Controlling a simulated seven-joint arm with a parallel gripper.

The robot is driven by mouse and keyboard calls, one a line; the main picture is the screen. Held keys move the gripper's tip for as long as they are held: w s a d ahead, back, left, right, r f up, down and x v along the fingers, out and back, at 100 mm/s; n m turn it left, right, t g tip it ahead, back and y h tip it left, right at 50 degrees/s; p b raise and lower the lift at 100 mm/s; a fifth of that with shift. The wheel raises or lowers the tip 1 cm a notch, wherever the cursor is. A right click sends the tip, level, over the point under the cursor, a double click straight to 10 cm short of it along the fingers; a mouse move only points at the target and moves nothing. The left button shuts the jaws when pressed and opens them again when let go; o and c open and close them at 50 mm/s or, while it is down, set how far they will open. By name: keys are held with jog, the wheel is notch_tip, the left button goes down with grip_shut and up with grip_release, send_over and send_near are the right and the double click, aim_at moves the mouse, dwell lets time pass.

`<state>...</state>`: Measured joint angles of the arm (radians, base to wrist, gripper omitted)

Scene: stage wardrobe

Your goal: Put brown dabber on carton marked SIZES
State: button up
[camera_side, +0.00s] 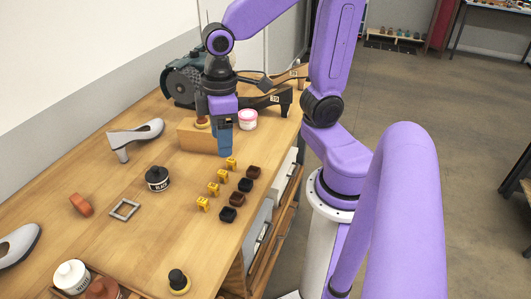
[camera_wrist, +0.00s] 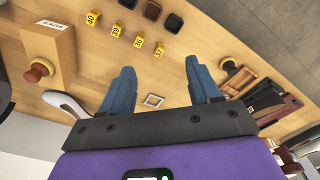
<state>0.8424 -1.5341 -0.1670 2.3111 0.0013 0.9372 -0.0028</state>
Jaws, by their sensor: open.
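The brown dabber (camera_side: 202,105), with a brown handle and pale base, stands upright at the wooden carton (camera_side: 195,139) and appears to rest on its top. My gripper partly covers this spot in the side view. In the wrist view the dabber (camera_wrist: 39,69) is at the left, over the lower part of the carton (camera_wrist: 65,46), whose SIZES label faces the top of the picture. My gripper (camera_side: 225,150) is beside the carton's right end. In the wrist view its blue jaws (camera_wrist: 161,80) are apart with nothing held between them.
Yellow number tags (camera_side: 213,188) and small dark pots (camera_side: 245,184) stand in front of my gripper. A black jar (camera_side: 157,179), square frame (camera_side: 125,209), grey shoe (camera_side: 133,138) and pink-lidded tub (camera_side: 247,119) are around. Another dabber (camera_side: 178,282) stands near the front. Bare table lies between.

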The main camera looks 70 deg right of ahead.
jog(key=s+f+n, duration=0.2)
jog(key=s+n, duration=0.2)
jog(key=s, duration=0.6)
jog(key=shift+s+a+n, duration=0.15)
jog(key=shift+a+n, duration=0.15)
